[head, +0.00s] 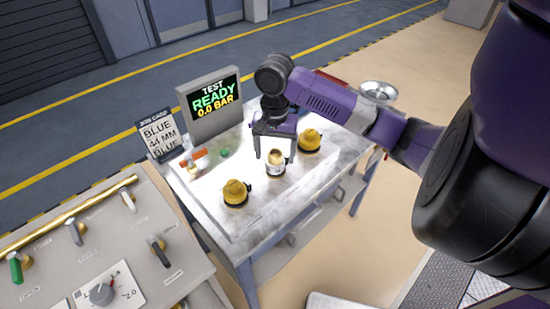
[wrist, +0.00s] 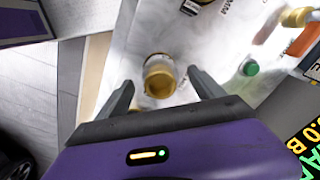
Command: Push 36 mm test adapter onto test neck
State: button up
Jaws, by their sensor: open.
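My gripper (head: 273,148) is open above the table, its fingers pointing down. Below it stands a small brass-topped piece with a pale, labelled body (head: 275,166); in the wrist view this piece (wrist: 160,77) shows between the spread fingers, with space on both sides. I cannot tell whether it is the test neck or an adapter. Two yellow domed pieces on dark bases stand on either side, one front left (head: 236,193) and one back right (head: 310,140). Their sizes are unreadable, so I cannot tell which is 36 mm.
A screen (head: 212,100) reads "TEST READY 0.0 BAR". A card (head: 160,134) reads "BLUE 44 MM BLUE". An orange handle (head: 194,157) and a green button (head: 224,153) are near the screen. A control panel (head: 110,255) is at front left. The table's (head: 225,232) front is clear.

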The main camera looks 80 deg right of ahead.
jog(key=shift+f, duration=0.3)
grip_shut()
